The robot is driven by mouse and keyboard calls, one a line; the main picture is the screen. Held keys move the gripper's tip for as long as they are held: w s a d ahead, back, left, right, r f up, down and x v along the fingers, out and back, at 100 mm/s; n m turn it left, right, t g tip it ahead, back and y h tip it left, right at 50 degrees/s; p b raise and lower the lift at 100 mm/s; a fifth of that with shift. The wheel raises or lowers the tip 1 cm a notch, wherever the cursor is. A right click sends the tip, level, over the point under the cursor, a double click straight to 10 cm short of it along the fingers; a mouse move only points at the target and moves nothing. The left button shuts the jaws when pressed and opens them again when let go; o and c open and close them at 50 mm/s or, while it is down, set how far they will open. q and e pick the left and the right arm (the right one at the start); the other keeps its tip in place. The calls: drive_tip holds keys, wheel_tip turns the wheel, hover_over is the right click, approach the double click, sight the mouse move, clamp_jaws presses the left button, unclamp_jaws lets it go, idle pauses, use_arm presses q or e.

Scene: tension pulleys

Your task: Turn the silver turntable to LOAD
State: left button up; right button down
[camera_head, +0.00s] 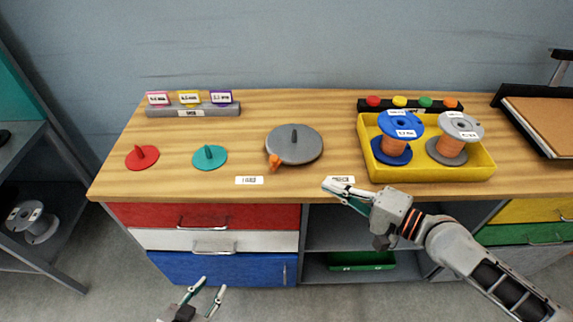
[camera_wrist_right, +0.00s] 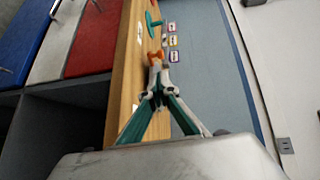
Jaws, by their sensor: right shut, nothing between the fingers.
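The silver turntable (camera_head: 308,150) is a round grey disc with a dark upright fin, lying on the wooden worktop. Its orange pointer (camera_head: 274,162) sticks out at the front left, towards a small white label (camera_head: 249,180). A second white label (camera_head: 341,180) lies to the front right; I cannot read either. My right gripper (camera_head: 328,186) is shut and empty at the worktop's front edge, right of and in front of the turntable. In the right wrist view, the orange pointer (camera_wrist_right: 155,58) shows just beyond its fingertips. My left gripper (camera_head: 211,286) is open and empty, low in front of the drawers.
A red disc (camera_head: 141,158) and a teal disc (camera_head: 208,157) lie left of the turntable. A yellow tray (camera_head: 430,174) with blue and grey spools stands to the right. A grey rack (camera_head: 165,110) with cards is at the back left. The worktop between turntable and tray is clear.

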sight(277, 162)
drive_tip(key=x, duration=1.4)
drive_tip(key=shift+f, duration=0.15)
use_arm(q)
drive_tip(key=shift+r, duration=0.15)
